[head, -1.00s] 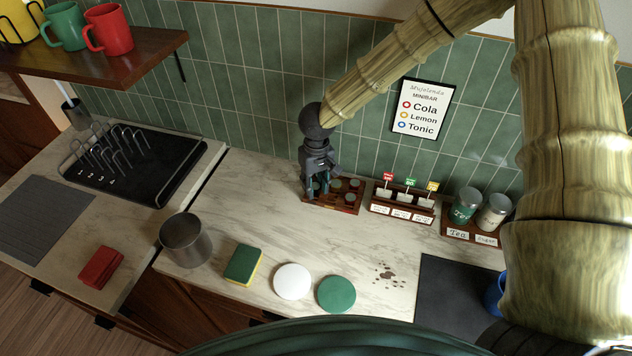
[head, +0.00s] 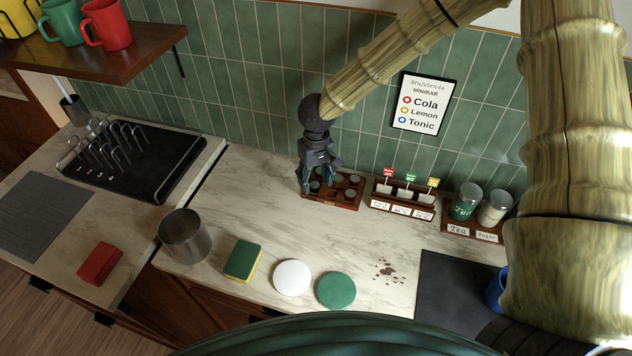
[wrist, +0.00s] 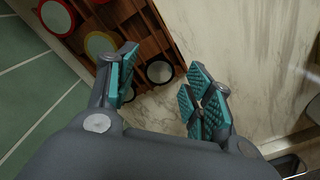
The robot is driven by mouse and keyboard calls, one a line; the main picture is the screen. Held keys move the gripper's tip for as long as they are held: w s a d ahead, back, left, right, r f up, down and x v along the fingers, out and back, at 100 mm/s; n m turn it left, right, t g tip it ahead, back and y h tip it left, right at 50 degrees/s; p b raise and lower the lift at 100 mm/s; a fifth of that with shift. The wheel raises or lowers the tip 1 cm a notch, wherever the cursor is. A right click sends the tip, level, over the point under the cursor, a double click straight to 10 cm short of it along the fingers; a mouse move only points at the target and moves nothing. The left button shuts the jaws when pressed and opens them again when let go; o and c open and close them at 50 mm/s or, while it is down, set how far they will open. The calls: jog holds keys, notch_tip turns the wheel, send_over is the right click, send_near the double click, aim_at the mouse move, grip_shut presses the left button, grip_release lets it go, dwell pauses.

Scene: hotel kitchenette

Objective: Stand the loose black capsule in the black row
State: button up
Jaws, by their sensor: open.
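The wooden capsule rack (head: 345,208) stands near the back wall in the head view, with several round-lidded capsules in it. The rack (wrist: 142,30) fills the top of the wrist view: a red-rimmed capsule (wrist: 58,17), a yellow-rimmed capsule (wrist: 98,44) and a black-rimmed capsule (wrist: 160,72) show upright there. My gripper (head: 311,188) is over the rack's left end. In the wrist view my gripper (wrist: 160,88) is open, its teal pads apart with nothing seen held. The black-rimmed capsule shows beyond the gap. I cannot single out a loose black capsule.
A tea-bag holder (head: 402,203) with small coloured flags stands right of the rack, then a tea canister (head: 465,203) and a sugar canister (head: 494,208). The tiled wall (head: 270,100) is close behind.

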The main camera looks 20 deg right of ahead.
aim_at(316, 185)
notch_tip(316, 185, up, 12)
jog(key=b, duration=0.2)
jog(key=shift+d+b, duration=0.15)
jog(key=shift+b, duration=0.25)
